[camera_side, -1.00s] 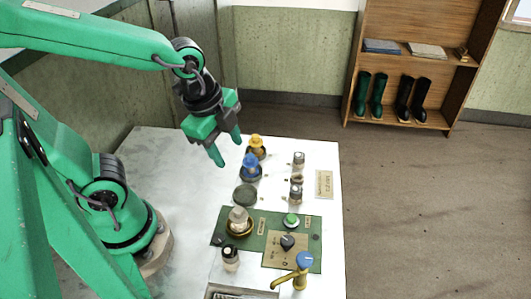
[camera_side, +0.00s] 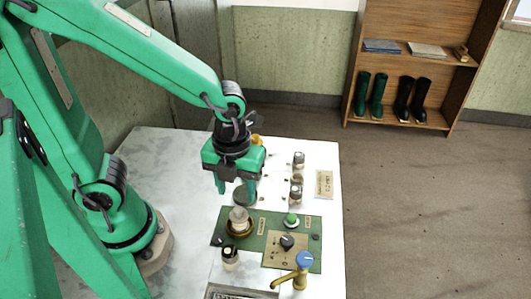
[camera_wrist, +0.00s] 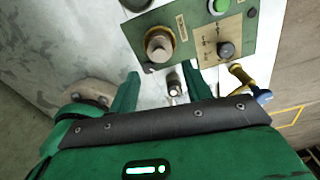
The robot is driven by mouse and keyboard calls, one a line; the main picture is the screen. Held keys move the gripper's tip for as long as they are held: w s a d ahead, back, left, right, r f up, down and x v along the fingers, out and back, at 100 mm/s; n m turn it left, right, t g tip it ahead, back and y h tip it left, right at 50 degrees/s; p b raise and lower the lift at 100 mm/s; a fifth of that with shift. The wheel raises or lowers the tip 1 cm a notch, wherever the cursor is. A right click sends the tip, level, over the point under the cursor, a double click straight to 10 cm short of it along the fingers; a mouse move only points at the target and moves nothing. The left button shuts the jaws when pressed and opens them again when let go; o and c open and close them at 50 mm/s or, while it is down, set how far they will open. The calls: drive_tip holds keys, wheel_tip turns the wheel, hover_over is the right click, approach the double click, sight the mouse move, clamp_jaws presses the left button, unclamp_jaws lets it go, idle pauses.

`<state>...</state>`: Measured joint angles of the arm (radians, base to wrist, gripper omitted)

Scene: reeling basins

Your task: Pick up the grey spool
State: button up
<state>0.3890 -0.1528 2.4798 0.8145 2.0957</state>
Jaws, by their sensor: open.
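The grey spool (camera_side: 239,214), pale grey, stands upright in a brass dish on the green panel in the side view. In the wrist view its round top (camera_wrist: 158,44) shows inside the brass ring, beyond my fingertips. My gripper (camera_side: 236,190) points down with its fingers apart and nothing between them. In the side view the fingers appear just behind and above the spool, over the dark grey-green disc (camera_side: 246,197). In the wrist view my gripper (camera_wrist: 162,76) frames the table edge of the panel. I cannot tell its exact height.
The green panel (camera_side: 219,238) carries a green button (camera_side: 292,219) and a dark knob (camera_side: 287,241). A brass tap (camera_side: 290,279) with a blue top and a small dark-capped jar (camera_side: 230,258) stand in front. A yellow spool (camera_side: 257,140) is partly hidden behind my gripper. The left tabletop is clear.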

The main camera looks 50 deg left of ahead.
sight(239, 209)
drive_tip(key=shift+f, duration=1.3)
drive_tip(key=shift+f, duration=2.6)
drive_tip(key=shift+c, duration=0.4)
drive_tip(key=c, duration=0.7)
drive_tip(key=shift+r, duration=0.15)
